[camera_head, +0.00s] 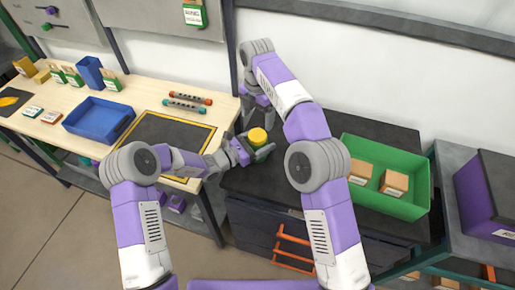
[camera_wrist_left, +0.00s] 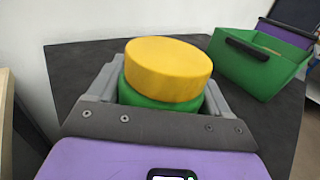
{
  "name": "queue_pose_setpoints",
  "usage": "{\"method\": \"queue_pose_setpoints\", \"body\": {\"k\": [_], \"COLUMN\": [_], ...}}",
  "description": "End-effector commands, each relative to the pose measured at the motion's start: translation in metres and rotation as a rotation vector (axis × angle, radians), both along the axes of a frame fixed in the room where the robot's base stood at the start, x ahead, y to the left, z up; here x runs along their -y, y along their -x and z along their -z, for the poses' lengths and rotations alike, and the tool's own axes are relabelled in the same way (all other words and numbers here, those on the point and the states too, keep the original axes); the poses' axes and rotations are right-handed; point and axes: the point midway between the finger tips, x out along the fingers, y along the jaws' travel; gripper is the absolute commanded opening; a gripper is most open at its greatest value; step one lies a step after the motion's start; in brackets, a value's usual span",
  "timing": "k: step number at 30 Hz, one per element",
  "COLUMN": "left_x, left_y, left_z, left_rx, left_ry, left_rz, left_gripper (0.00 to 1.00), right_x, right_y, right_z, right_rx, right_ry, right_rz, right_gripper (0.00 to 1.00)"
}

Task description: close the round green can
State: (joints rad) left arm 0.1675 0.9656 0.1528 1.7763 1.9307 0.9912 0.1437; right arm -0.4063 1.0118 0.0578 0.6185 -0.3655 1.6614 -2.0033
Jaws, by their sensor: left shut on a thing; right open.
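The round green can (camera_wrist_left: 150,102) stands on the dark worktop between the fingers of my left gripper (camera_head: 256,153). My left gripper is shut on the can's sides. A thick yellow lid (camera_head: 257,136) is on top of the can; it also shows in the left wrist view (camera_wrist_left: 168,68). There the lid looks slightly tilted and shifted to the right, and I cannot tell whether it is fully seated. My right gripper (camera_head: 250,117) points down from above, open and empty, just behind and above the lid. The can's lower part is hidden by my left gripper.
A green crate (camera_head: 386,207) with cardboard boxes stands to the right on the dark worktop (camera_head: 262,180). A purple crate (camera_head: 490,190) is farther right. The wooden table at left holds a blue tray (camera_head: 98,136) and a dark mat (camera_head: 160,137). A wall rises behind.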

Motion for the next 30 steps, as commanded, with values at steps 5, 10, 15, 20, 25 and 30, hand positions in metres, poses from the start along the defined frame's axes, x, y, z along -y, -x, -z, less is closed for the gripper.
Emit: {"method": "queue_pose_setpoints", "body": {"k": [5, 10, 15, 20, 25, 30], "left_x": [0.001, 0.001, 0.001, 0.001, 0.001, 0.001], "left_y": [0.001, 0.001, 0.001, 0.001, 0.001, 0.000], "left_z": [0.000, 0.000, 0.000, 0.000, 0.000, 0.000], "left_rx": [-0.001, -0.001, -0.001, -0.001, -0.001, -0.001], "left_ry": [0.001, 0.001, 0.001, 0.001, 0.001, 0.001], "left_rz": [0.002, 0.002, 0.002, 0.002, 0.002, 0.001], "left_gripper": [0.00, 0.00, 0.00, 0.00, 0.00, 0.00], "right_x": [0.000, 0.000, 0.001, 0.001, 0.000, 0.000], "right_y": [0.000, 0.000, 0.000, 0.000, 0.000, 0.000], "right_z": [0.000, 0.005, 0.023, 0.049, 0.070, 0.079], "right_rx": [0.000, -0.001, -0.003, -0.003, -0.003, 0.000], "right_ry": [0.000, 0.002, 0.002, 0.002, 0.002, 0.000], "right_rz": [0.002, 0.002, 0.002, 0.003, 0.004, 0.004], "right_gripper": [0.87, 0.87, 0.87, 0.87, 0.87, 0.87]}}
